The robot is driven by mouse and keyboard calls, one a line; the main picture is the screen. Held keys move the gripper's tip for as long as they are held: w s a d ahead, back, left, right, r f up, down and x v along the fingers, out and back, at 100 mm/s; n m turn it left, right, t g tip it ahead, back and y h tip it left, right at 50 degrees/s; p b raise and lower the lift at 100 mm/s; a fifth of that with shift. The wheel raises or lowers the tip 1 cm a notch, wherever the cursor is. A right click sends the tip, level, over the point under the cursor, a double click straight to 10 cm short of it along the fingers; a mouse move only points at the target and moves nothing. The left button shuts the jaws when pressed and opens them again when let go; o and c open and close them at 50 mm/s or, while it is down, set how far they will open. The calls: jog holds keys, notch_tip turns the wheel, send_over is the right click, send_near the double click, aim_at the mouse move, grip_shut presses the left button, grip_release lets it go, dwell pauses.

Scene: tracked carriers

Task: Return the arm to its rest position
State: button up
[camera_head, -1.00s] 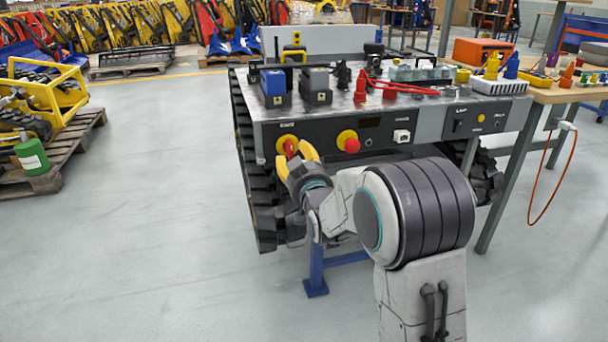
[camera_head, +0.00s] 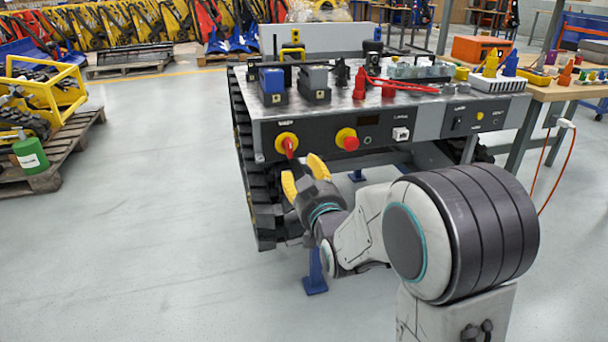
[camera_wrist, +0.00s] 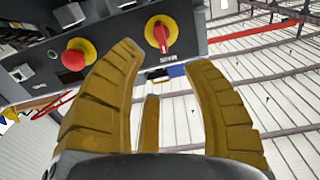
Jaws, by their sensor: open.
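My gripper (camera_head: 303,180) has yellow fingers, spread apart with nothing between them. In the head view it is in front of the tracked carrier's front panel (camera_head: 377,133), just below and right of the red rotary switch (camera_head: 289,146) on its yellow plate, and apart from it. In the wrist view the fingers (camera_wrist: 162,75) are open, and the red switch (camera_wrist: 161,36) shows beyond them, between the tips. The red emergency button (camera_head: 350,143) on a yellow ring is to the right on the panel; it also shows in the wrist view (camera_wrist: 74,58).
The carrier's black track (camera_head: 258,165) is just left of my gripper. A wooden workbench (camera_head: 560,92) adjoins the carrier at right, with an orange cable (camera_head: 556,170) hanging down. A pallet (camera_head: 55,165) with a yellow frame stands far left. The floor between is clear.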

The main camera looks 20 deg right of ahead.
jog(key=s+r+g+p, duration=1.4)
jog(key=s+r+p, duration=1.7)
jog(key=p, duration=1.1)
jog(key=shift+s+r+g, duration=0.3)
jog(key=shift+s, duration=0.6)
